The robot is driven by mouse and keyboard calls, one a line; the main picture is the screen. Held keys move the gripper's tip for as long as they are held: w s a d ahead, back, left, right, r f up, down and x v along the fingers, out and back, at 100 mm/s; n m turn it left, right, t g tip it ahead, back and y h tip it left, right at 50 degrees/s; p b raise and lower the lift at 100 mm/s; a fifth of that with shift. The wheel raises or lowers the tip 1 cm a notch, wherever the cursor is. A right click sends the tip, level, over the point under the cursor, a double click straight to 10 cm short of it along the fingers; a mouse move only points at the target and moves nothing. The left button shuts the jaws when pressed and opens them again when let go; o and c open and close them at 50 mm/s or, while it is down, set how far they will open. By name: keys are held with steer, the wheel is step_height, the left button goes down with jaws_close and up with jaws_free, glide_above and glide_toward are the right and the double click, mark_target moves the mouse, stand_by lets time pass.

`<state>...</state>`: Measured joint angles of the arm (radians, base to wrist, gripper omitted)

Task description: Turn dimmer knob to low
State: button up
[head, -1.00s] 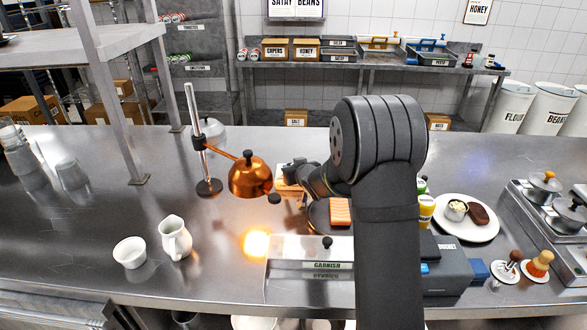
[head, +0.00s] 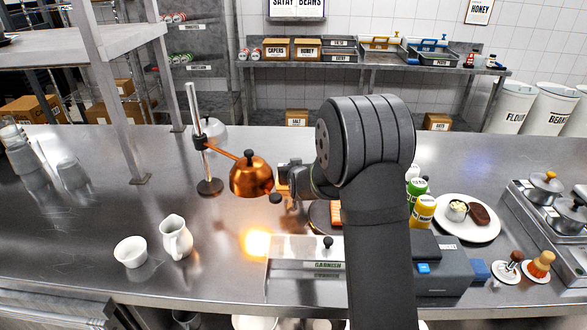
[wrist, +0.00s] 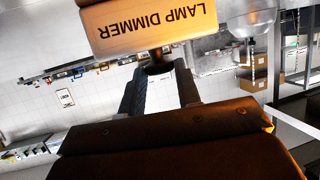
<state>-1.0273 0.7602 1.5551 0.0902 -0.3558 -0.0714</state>
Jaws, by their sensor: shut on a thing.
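The lamp dimmer is a pale wooden block lettered "LAMP DIMMER" (wrist: 150,24), upside down at the top of the wrist view. Its dark dimmer knob (wrist: 158,68) sits below the label, between the two dark fingers of my gripper (wrist: 160,88), which is shut on it. The knob's pointer and any scale cannot be made out. In the head view my gripper (head: 286,176) is just right of the copper lamp (head: 250,178), and my arm hides most of the dimmer. The lamp is on, with a bright warm spot below it on the counter.
The lamp stand (head: 210,187) rises left of the shade. A white pitcher (head: 176,238) and bowl (head: 130,252) stand at front left. A garnish container (head: 305,265) lies in front. Sauce bottles (head: 422,211) and a plate of food (head: 467,232) are on the right.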

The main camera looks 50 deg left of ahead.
steer(key=shift+a+r+m+t+h, duration=0.1)
steer(key=shift+r+m+t+h, duration=0.15)
steer(key=shift+m+t, duration=0.25)
steer(key=o, duration=0.8)
steer(key=shift+o, duration=0.7)
steer(key=shift+f, duration=0.15)
steer(key=shift+s, duration=0.1)
steer(key=v, duration=0.7)
steer(key=shift+d, duration=0.2)
steer(key=shift+a, duration=0.1)
steer(key=x, duration=0.7)
steer(key=shift+a+f, duration=0.15)
